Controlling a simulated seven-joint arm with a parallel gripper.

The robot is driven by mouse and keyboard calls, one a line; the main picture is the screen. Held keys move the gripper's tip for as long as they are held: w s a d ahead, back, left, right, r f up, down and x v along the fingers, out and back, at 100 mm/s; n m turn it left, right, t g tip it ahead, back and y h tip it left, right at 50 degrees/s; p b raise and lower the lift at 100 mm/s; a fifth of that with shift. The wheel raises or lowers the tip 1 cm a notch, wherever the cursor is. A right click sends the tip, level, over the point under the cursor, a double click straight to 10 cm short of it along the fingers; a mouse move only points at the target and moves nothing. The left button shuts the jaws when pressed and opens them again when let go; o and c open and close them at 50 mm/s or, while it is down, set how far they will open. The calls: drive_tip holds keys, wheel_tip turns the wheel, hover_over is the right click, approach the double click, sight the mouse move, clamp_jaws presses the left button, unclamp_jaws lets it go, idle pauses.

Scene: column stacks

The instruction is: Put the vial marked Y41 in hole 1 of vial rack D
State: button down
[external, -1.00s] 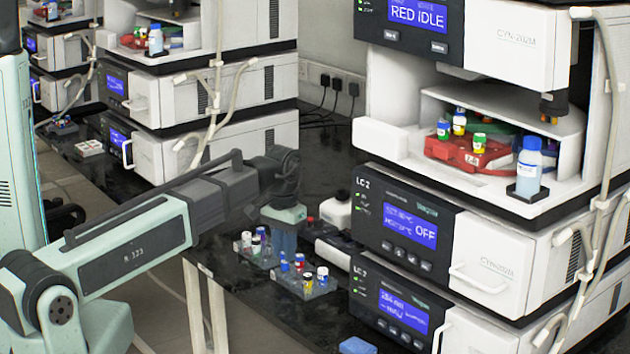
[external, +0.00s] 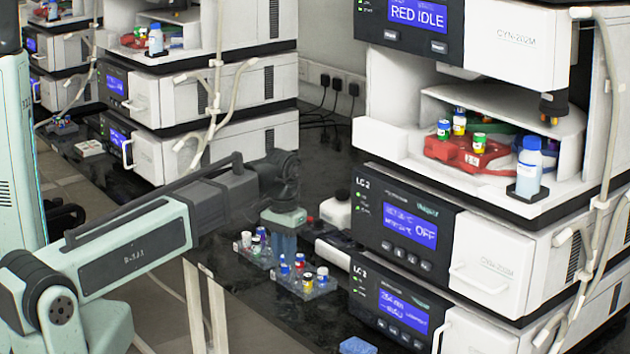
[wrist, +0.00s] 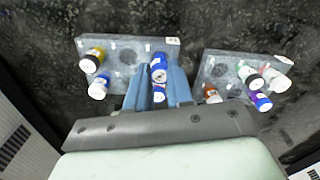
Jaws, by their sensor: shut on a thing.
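My gripper (wrist: 160,92) is shut on a blue-capped vial (wrist: 158,62), gripped between its two blue fingers. In the wrist view it is over the right end of the left grey rack (wrist: 122,47). A second grey rack (wrist: 215,70) is to the right with several vials. In the external view my gripper (external: 284,243) points down at the racks. I cannot read the vial marks or which rack is D.
The instrument stack (external: 430,240) stands close to the right of the racks. Colored vials sit on a red tray (external: 470,155) in the open instrument bay.

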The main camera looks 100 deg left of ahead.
drive_tip(key=shift+f, duration=0.4)
drive_tip(key=c, duration=0.6)
unclamp_jaws()
drive_tip(key=shift+r, duration=0.15)
drive_tip(key=shift+r, duration=2.9)
